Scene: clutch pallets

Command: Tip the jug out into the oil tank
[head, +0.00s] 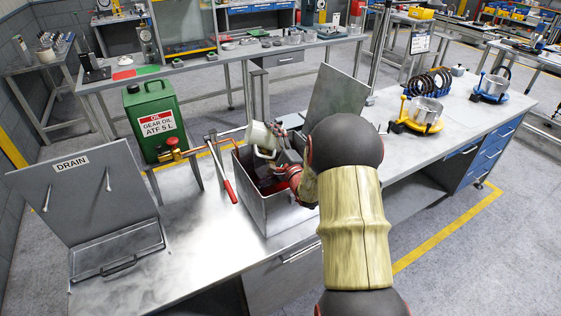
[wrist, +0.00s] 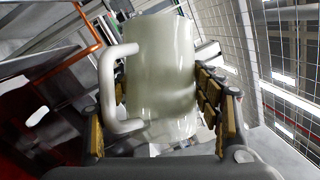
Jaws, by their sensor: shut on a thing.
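A pale, translucent jug (head: 261,136) with a white handle is held at the back part of the open metal oil tank (head: 268,214). My gripper (head: 277,153) is shut on the jug and leans in over the tank. In the wrist view the jug (wrist: 165,75) fills the middle, between the padded fingers, with its handle on the left. The jug looks tilted in the head view. Dark red shows inside the tank. My arm hides part of the tank's right side. I cannot tell whether anything is in the jug or flowing from it.
A green gear oil can (head: 152,112) with a brass tap stands behind left. A red-handled lever (head: 222,172) is beside the tank. A raised lid (head: 335,100) stands behind it. The DRAIN lid (head: 85,195) stands open at left. Yellow and blue fixtures (head: 416,122) are at right.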

